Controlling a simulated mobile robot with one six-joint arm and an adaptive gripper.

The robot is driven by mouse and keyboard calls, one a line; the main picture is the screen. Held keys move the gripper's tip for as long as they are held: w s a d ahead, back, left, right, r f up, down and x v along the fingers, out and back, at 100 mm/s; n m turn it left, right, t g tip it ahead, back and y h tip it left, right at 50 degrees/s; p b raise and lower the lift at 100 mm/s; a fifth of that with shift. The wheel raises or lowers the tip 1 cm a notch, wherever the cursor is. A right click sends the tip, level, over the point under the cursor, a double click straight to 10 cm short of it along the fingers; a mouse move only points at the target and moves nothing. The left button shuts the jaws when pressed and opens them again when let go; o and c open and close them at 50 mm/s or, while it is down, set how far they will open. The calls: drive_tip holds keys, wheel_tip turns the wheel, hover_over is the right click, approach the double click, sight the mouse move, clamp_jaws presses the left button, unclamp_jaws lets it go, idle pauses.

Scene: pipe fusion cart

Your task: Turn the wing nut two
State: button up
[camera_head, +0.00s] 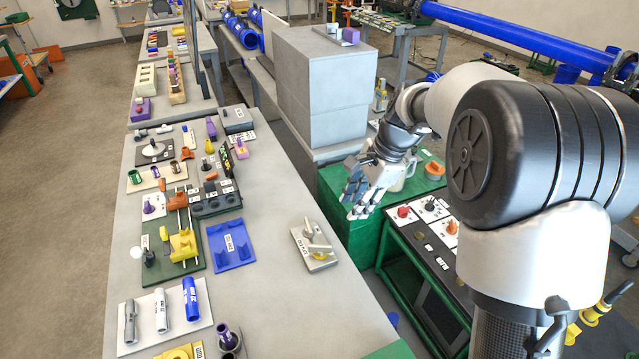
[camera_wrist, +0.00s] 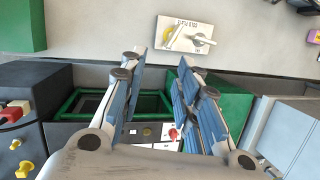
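A small beige plate (camera_head: 302,246) lies near the right edge of the long grey table. It carries a grey upright piece, a flat wing-like piece (camera_head: 320,248) with yellow under it, and a label too small to read surely. I take the wing-like piece for the wing nut, but cannot tell for sure. In the wrist view the plate (camera_wrist: 168,22) is beyond my fingertips, with the wing-like piece (camera_wrist: 202,40) on its right. My gripper (camera_head: 353,203) is open and empty, to the right of and above the plate, apart from it. Its fingers (camera_wrist: 162,68) are spread wide in the wrist view.
A blue tray (camera_head: 232,244), a green board with yellow parts (camera_head: 172,262) and a panel with pipe pieces (camera_head: 142,318) lie left of the plate. Grey boxes (camera_head: 322,90) stand behind. A green cart (camera_head: 345,232) adjoins on the right. Table around the plate is clear.

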sight(321, 246)
drive_tip(key=w+f+m+y+p, duration=0.1)
drive_tip(key=w+f+m+p, duration=0.1)
drive_tip(key=w+f+m, duration=0.35)
drive_tip(key=shift+n+g, duration=0.4)
drive_tip(key=shift+n, duration=0.25)
drive_tip(key=b+x, duration=0.1)
drive_tip(key=x, duration=0.5)
drive_tip(key=b+x, duration=0.1)
drive_tip(key=x, duration=0.5)
drive_tip(key=b+x, duration=0.1)
drive_tip(key=x, duration=0.6)
drive_tip(key=shift+w+a+r, duration=0.15)
drive_tip(key=shift+a, duration=0.1)
drive_tip(key=shift+c, duration=0.4)
clamp_jaws()
